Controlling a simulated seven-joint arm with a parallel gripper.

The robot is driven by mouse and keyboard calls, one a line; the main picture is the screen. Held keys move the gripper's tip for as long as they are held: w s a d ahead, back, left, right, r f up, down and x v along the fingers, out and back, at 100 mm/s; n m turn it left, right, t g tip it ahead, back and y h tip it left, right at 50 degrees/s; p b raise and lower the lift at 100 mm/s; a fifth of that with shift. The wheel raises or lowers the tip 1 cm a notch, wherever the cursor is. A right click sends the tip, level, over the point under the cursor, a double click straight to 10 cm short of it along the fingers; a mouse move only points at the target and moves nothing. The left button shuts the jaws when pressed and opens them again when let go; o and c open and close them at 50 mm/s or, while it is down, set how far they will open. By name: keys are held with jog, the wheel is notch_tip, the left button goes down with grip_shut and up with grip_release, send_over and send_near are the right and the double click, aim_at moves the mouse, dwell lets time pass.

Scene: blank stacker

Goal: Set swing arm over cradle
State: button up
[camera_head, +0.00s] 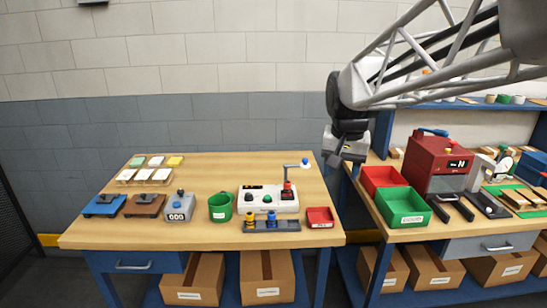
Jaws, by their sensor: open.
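A thin grey swing arm (294,166) with a blue knob (305,161) at its right end stands above the white stacker machine (256,206). Its post rises near the red part at the machine's right end, and the arm points right. I cannot tell which part is the cradle; it is too small to make out. My gripper (344,157) hangs to the right of the blue knob in the picture, above the gap between the two benches. It looks apart from the knob. It is open with nothing visible in it; its fingers are small and dark.
In front of the machine is a grey rack (280,227) with blue and yellow pieces. A grey box marked 600 (180,207) stands further left. The right bench holds a red press (433,160) and a green bin (403,207).

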jog(key=w+m, duration=0.3)
jog(key=w, duration=1.7)
jog(key=m+g, duration=0.2)
send_near(305, 158)
jog(key=shift+s+f, duration=0.45)
jog(key=shift+s, duration=0.25)
jog(key=shift+w+f, duration=0.25)
jog(key=shift+w, duration=0.25)
jog(key=shift+f, duration=3.9)
jog(key=shift+c, duration=0.5)
grip_shut()
